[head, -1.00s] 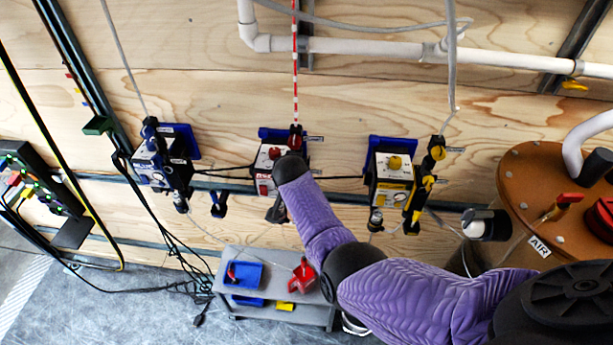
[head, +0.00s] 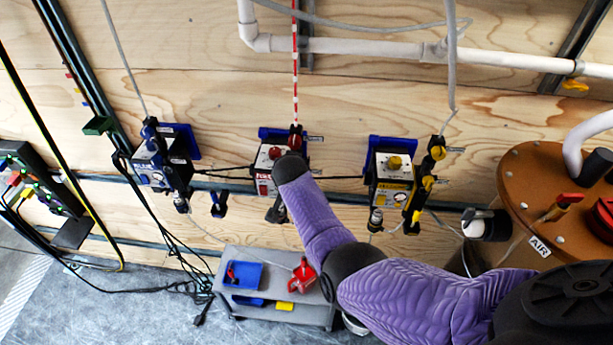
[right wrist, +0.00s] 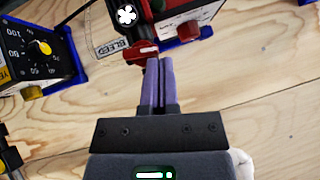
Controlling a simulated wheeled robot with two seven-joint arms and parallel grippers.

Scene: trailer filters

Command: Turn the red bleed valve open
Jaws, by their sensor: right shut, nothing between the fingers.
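The red bleed valve (right wrist: 140,53) is a small red handle with a white mark, beside a "BLEED" label (right wrist: 110,46) in the right wrist view. My right gripper (right wrist: 159,62) is shut and empty, with its purple fingertips right at the lower right of the valve handle. I cannot tell whether they touch it. In the head view the red filter unit (head: 264,172) hangs on the wood wall, and my right arm covers part of it and the valve. My left gripper is not in view.
A yellow unit (head: 392,180) hangs to the right and a blue unit (head: 150,170) to the left. A grey cart (head: 310,312) with a blue bin (head: 246,274) stands below. A brown tank top (head: 535,165) is at the right. Black cables run along the wall.

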